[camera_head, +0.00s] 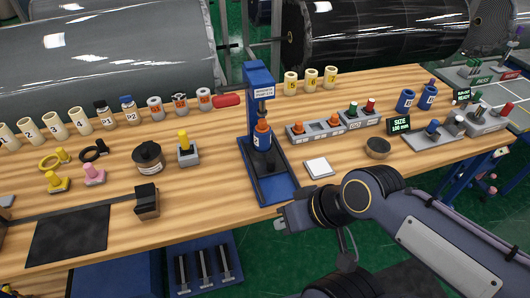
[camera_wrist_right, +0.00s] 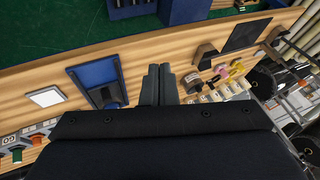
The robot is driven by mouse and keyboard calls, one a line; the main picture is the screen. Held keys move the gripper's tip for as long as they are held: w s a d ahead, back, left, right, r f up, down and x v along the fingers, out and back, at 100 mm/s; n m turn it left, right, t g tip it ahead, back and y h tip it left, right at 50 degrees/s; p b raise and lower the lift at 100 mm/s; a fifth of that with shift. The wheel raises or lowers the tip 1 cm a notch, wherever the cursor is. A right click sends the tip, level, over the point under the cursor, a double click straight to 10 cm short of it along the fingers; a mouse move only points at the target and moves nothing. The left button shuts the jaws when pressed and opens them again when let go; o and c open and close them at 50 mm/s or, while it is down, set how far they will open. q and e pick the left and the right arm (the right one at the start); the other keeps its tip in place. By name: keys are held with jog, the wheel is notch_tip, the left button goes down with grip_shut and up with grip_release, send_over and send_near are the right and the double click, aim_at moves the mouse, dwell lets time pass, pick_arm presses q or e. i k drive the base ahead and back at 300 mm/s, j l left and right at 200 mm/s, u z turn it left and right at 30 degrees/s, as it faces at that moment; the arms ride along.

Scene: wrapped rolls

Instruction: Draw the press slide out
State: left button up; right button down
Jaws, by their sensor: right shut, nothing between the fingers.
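The blue press (camera_head: 258,84) stands upright near the middle of the wooden table. A blue cylinder with an orange top (camera_head: 263,137) stands under its head. In the right wrist view the blue base (camera_wrist_right: 96,75) shows left of the fingers. My right gripper (camera_head: 279,224) is just in front of the table edge, near the slide's front end and apart from it as far as I can tell. Its fingers (camera_wrist_right: 159,84) are shut and empty. My left gripper is not in view.
A white square pad (camera_head: 319,168) lies right of the press, with a small bowl (camera_head: 378,148) beyond it. A grey block with orange parts (camera_head: 314,131) stands behind the pad. A black clamp-like block (camera_head: 146,202) stands left, near the front edge. Bare wood lies between.

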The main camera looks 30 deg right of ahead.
aim_at(270, 163)
jog(key=l+u, duration=0.3)
jog(key=l, duration=0.35)
jog(key=l+u, duration=0.3)
jog(key=l, duration=0.3)
jog(key=i+l, duration=0.05)
